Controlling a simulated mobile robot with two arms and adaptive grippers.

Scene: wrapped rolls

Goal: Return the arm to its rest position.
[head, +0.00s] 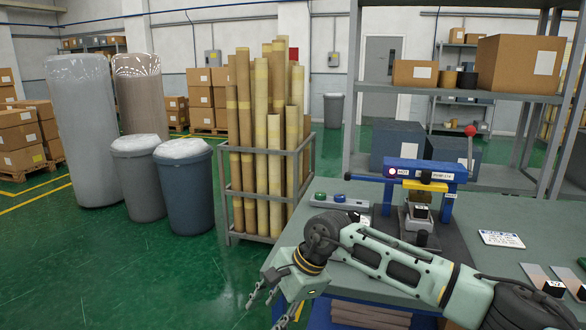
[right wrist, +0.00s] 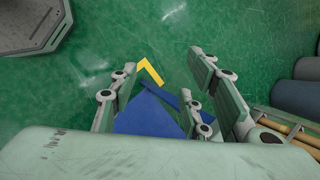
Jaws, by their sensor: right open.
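My right arm reaches in from the right in the head view, across the front of the workbench (head: 480,205). My right gripper (head: 270,305) hangs past the bench's left end, above the green floor. It points downward and its fingers are spread. In the right wrist view the right gripper (right wrist: 165,100) is open and empty, with only floor and a blue surface (right wrist: 145,112) below it. My left arm and left gripper do not show in either view.
A blue press (head: 425,172) with a red-knobbed lever stands on the bench. A metal rack of long rolls (head: 265,190) stands left of the bench, beside two lidded bins (head: 185,190). Shelves with boxes stand behind the bench. Open green floor lies at the front left.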

